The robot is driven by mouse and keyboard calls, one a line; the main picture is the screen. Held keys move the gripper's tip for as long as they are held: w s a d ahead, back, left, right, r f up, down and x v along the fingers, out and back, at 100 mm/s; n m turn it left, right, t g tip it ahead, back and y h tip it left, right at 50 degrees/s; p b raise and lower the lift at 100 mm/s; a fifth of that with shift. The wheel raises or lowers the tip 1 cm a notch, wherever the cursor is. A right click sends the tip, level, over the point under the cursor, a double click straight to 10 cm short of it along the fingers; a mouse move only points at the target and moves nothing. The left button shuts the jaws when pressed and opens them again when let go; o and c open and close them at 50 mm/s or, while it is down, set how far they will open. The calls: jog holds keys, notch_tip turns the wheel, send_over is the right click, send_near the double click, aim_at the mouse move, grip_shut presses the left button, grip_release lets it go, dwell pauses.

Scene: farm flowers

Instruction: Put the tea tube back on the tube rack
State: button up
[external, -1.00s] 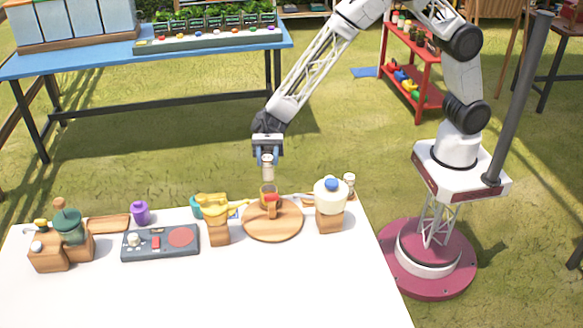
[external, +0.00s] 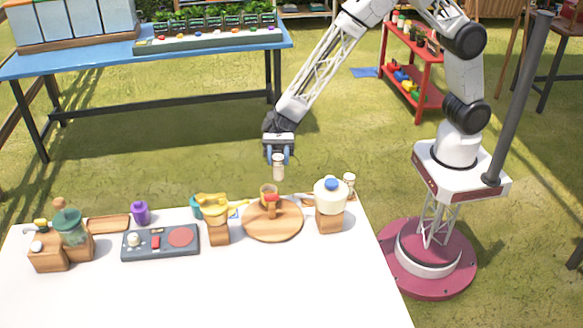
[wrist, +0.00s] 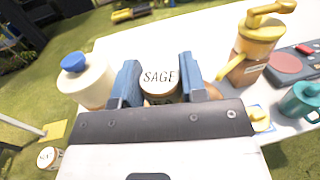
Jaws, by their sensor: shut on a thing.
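My gripper (external: 278,157) is shut on a small tube (external: 279,168), which hangs upright in the air behind the white table's back edge. In the wrist view the blue fingers (wrist: 160,85) clasp it from both sides, and its pale round lid (wrist: 159,78) reads "SAGE". I see no readable tea label. A similar pale-lidded tube (external: 349,180) stands at the table's back right and also shows at the lower left of the wrist view (wrist: 47,157). I cannot make out a tube rack clearly; its area is partly hidden behind the white pot.
The white pot with a blue knob (external: 330,197) stands to the right of a round wooden board (external: 285,232) bearing a wooden cup (external: 268,192). A yellow-topped pot (external: 215,215) and a grey panel (external: 160,254) are further left. The table (external: 200,295) is bare in front.

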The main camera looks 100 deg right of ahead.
jog(key=s+f, duration=0.1)
jog(key=s, duration=0.9)
jog(key=shift+s+d+f+m+t, duration=0.2)
jog(key=shift+d+m+t, duration=0.1)
jog(key=shift+t, duration=0.1)
notch_tip(320, 180, down, 6)
jog(key=shift+f, duration=0.25)
jog(key=shift+f, duration=1.75)
jog(key=shift+f, duration=0.15)
jog(key=o, duration=0.7)
jog(key=shift+o, duration=0.2)
jog(key=shift+r, duration=0.2)
